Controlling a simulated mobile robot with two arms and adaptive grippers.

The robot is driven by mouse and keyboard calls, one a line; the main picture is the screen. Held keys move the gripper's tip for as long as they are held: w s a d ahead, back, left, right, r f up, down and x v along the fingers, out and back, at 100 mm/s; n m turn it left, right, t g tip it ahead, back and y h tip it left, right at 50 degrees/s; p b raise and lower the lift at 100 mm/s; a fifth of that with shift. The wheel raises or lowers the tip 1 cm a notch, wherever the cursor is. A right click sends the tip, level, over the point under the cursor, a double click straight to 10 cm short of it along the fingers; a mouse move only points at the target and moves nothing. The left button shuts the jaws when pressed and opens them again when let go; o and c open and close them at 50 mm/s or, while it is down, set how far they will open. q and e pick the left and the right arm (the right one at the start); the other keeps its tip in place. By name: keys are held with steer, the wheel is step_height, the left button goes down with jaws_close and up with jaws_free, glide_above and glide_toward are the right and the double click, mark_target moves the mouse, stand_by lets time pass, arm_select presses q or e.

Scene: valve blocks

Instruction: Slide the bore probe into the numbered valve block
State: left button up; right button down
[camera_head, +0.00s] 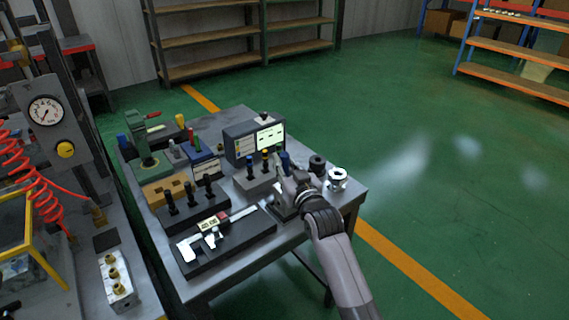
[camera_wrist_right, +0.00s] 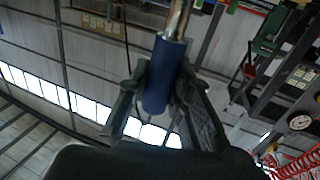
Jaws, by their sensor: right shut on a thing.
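My right gripper (camera_head: 286,172) is over the right part of the small metal table. It is shut on the bore probe, whose blue handle (camera_head: 284,158) shows between the fingers. In the right wrist view my gripper (camera_wrist_right: 160,95) has a finger on each side of the blue handle (camera_wrist_right: 164,75), and a metal shaft runs up out of the frame. A silver block with brass fittings (camera_head: 118,284), which looks like the valve block, sits on the left bench, well apart from the probe. Its number is too small to read. My left gripper is out of view.
The small table (camera_head: 228,268) carries a caliper on a black base (camera_head: 215,238), a holder with dark pegs (camera_head: 192,208), a display box (camera_head: 256,140) and a silver ring part (camera_head: 338,178). A gauge panel (camera_head: 46,112) and red coiled hose (camera_head: 38,190) stand left. Green floor lies clear at right.

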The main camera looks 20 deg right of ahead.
steer(key=shift+f, duration=0.5)
steer(key=c, duration=1.4)
jaws_free()
steer(key=shift+c, duration=0.2)
steer(key=shift+r, duration=0.55)
steer(key=s, duration=1.2)
steer(key=shift+d+b, duration=0.4)
